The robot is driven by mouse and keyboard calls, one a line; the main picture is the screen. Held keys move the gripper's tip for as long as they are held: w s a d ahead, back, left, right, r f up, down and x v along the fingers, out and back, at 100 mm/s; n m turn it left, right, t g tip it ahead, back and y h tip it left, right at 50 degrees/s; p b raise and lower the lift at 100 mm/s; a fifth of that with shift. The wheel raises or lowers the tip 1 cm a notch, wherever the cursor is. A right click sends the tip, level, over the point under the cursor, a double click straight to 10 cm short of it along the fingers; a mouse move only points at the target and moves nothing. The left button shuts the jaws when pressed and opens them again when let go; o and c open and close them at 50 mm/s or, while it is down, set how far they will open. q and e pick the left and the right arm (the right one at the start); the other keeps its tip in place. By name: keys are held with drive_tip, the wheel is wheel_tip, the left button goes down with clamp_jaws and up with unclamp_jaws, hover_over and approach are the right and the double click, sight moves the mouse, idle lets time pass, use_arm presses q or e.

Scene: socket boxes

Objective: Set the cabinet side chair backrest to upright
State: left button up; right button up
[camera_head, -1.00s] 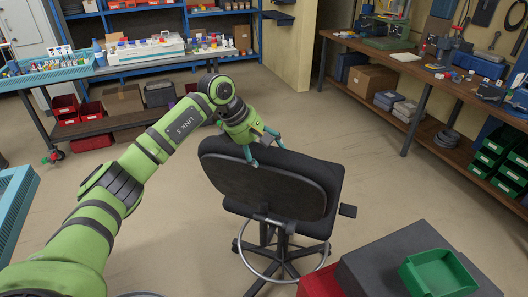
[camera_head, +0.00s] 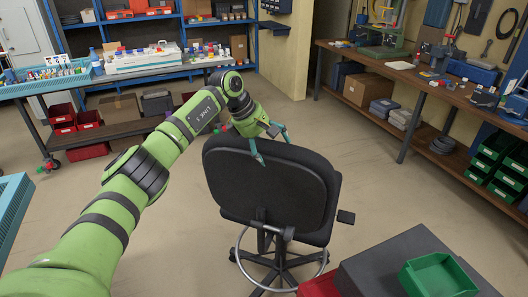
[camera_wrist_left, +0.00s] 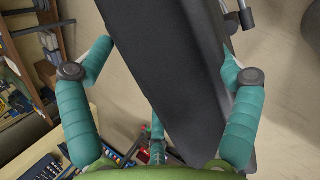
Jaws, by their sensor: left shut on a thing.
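A black office chair stands in the middle of the head view with the back of its backrest (camera_head: 268,188) facing me. The backrest looks close to upright. It hides most of the seat. My left gripper (camera_head: 266,146) is at the backrest's top edge, shut on it, with one teal finger over the near face. In the left wrist view the backrest (camera_wrist_left: 165,65) runs between the teal fingers of the left gripper (camera_wrist_left: 165,95). My right gripper is not in view.
A green bin (camera_head: 438,276) sits on a dark box at the lower right, beside a red box. A wooden workbench (camera_head: 440,90) runs along the right. A blue-framed bench with bottles (camera_head: 143,60) stands at the back left. Open floor surrounds the chair.

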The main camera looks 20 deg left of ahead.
use_arm(q)
drive_tip(key=shift+o, duration=0.2)
drive_tip(key=shift+w+d+f, duration=0.2)
drive_tip(key=shift+w+f, duration=0.05)
drive_tip(key=shift+w, duration=0.4)
drive_tip(key=shift+f, duration=0.1)
drive_tip(key=o, duration=1.4)
drive_tip(key=shift+f, duration=0.15)
drive_tip(key=shift+c, duration=0.2)
drive_tip(key=shift+w+f, duration=0.2)
drive_tip(key=shift+w, duration=0.15)
drive_tip(key=shift+w+f, duration=0.1)
drive_tip(key=shift+w, duration=0.2)
drive_tip(key=v, duration=1.2)
